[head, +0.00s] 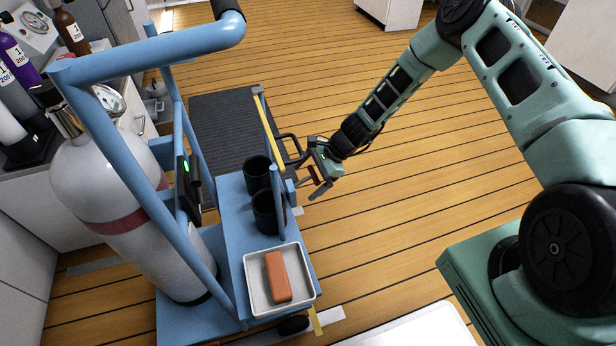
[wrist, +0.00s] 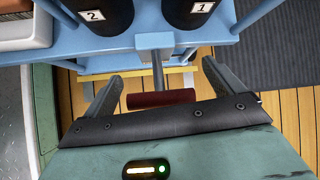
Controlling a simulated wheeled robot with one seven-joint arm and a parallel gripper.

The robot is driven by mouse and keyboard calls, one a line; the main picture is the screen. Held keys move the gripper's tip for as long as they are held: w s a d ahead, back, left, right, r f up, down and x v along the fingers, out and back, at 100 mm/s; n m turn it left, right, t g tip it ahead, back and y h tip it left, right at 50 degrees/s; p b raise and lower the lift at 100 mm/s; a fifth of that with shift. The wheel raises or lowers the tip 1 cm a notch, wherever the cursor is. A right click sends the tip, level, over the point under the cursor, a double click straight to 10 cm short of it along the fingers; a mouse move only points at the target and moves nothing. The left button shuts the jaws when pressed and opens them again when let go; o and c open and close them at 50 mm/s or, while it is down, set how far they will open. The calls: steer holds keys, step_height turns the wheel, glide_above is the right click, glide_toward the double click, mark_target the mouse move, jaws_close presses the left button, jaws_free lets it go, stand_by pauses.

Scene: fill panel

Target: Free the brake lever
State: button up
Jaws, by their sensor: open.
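The brake lever is a grey rod with a dark red grip (wrist: 162,98), coming out of a blue block (wrist: 155,41) under the cart's edge in the wrist view. My gripper (wrist: 161,72) is open, with one finger on each side of the lever and visible gaps to both. The red grip lies crosswise between the fingers, close in front of the palm. In the head view my gripper (head: 309,178) is at the right side of the blue cart (head: 229,222), and the red grip (head: 317,173) shows beside the fingers. Contact with the palm cannot be told.
The cart carries a large white gas cylinder (head: 120,205), two black cups (head: 266,212) labelled 1 and 2 in the wrist view, and a metal tray (head: 256,297) with an orange-brown block (head: 278,276). A dark ribbed mat (head: 225,125) lies behind. Wooden floor right of the cart is clear.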

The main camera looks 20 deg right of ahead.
steer(key=p+v, duration=0.4)
steer(key=v, duration=1.3)
steer(key=shift+r+p, duration=0.15)
steer(key=shift+p, duration=0.25)
steer(key=shift+d, duration=0.1)
steer(key=s+a+r+n+g+h, duration=0.3)
steer(key=s+a+r+n, duration=0.8)
steer(key=a+r, duration=0.35)
steer(key=s+a+r+n+t+h, duration=0.1)
steer(key=s+r+n, duration=0.25)
steer(key=s, duration=0.35)
steer(key=s+r+n+h, duration=0.2)
steer(key=s+r+n, duration=0.1)
steer(key=s+n, duration=0.25)
steer(key=s+a+r+n+t+h, duration=0.1)
steer(key=s+r+n, duration=0.3)
steer(key=s, duration=0.3)
step_height(320, 180, up, 26)
steer(key=p, duration=2.6)
steer(key=shift+s+d, duration=0.2)
steer(key=shift+r, duration=0.1)
